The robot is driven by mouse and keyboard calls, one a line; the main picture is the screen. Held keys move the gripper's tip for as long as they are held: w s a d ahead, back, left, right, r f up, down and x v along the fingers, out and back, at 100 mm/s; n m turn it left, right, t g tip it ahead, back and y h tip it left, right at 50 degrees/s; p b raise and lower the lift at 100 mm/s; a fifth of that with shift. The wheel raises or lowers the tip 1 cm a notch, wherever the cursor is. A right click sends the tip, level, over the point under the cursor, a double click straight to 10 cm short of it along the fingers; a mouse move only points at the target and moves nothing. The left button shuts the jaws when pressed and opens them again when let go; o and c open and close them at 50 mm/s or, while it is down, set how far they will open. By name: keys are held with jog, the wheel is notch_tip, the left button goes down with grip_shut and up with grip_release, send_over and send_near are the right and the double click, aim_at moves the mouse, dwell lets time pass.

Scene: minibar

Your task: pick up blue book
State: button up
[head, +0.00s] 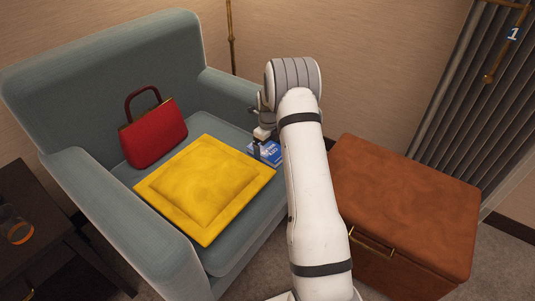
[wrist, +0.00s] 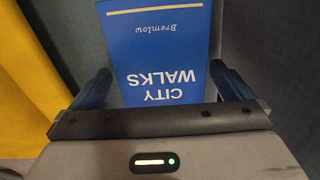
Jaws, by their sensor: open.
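The blue book (head: 268,152) lies on the armchair's seat, just right of the yellow cushion, partly hidden by my arm in the head view. In the wrist view the blue book (wrist: 158,55) shows its cover with "CITY WALKS" and "Bremlow", upside down. My gripper (wrist: 162,90) is open, with one finger at each side of the book's near end. In the head view my gripper (head: 262,136) is above the seat at the book. I cannot tell whether the fingers touch it.
The yellow cushion (head: 205,188) lies close left of the book on the teal armchair (head: 125,62). A red handbag (head: 153,132) stands behind the cushion. A brown leather box (head: 405,205) stands right of the chair. A dark side table (head: 38,225) with a glass is at left.

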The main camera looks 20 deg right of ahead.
jog(key=shift+c, duration=0.6)
jog(key=c, duration=0.9)
